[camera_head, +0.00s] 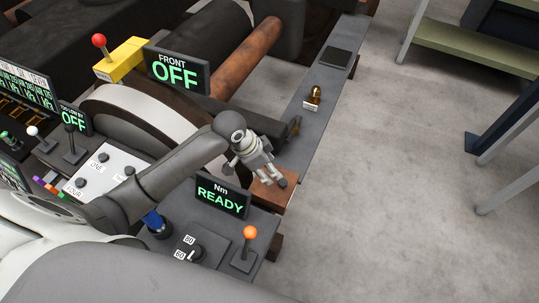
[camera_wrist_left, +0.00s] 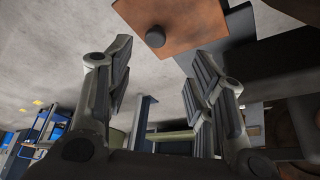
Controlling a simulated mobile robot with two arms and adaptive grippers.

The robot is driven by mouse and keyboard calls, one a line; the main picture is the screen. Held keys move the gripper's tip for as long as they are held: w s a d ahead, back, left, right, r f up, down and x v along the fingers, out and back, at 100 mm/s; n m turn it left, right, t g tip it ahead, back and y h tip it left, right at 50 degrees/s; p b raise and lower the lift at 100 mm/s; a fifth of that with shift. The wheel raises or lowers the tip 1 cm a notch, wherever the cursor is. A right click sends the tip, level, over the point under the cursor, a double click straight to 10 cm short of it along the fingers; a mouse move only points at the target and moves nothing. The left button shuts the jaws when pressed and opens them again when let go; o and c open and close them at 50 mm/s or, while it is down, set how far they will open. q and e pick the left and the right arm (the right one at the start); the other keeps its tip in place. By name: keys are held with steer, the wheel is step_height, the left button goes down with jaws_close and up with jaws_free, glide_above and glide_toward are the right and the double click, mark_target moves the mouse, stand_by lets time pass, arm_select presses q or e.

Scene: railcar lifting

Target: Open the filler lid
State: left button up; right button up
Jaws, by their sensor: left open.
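A copper-brown square plate with a dark round knob, which looks like the filler lid (camera_head: 270,197), lies at the edge of the grey bench. In the head view it is partly hidden by my left gripper (camera_head: 269,177), which hangs over it. The plate looks flat; I cannot tell what is under it. In the left wrist view the plate (camera_wrist_left: 178,22) is at the top, with its knob (camera_wrist_left: 155,37) just beyond the gap between the open fingers of my left gripper (camera_wrist_left: 160,60). The fingers look empty and apart from the knob. My right gripper does not show.
An "Nm READY" display (camera_head: 222,197) stands close to the left of the plate, with an orange-knobbed lever (camera_head: 246,248) in front. A brass fitting (camera_head: 314,95) and a dark pad (camera_head: 335,57) lie further back on the bench. Bare floor (camera_head: 400,170) is to the right.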

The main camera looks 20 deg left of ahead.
mark_target(282, 182)
arm_select(q)
steer(key=x, duration=0.3)
steer(key=d+x, duration=0.1)
steer(key=x, duration=0.2)
steer(key=shift+s, duration=0.15)
steer(key=x, duration=0.3)
steer(key=shift+f, duration=0.3)
steer(key=shift+c, duration=1.5)
steer(key=c, duration=0.5)
jaws_close()
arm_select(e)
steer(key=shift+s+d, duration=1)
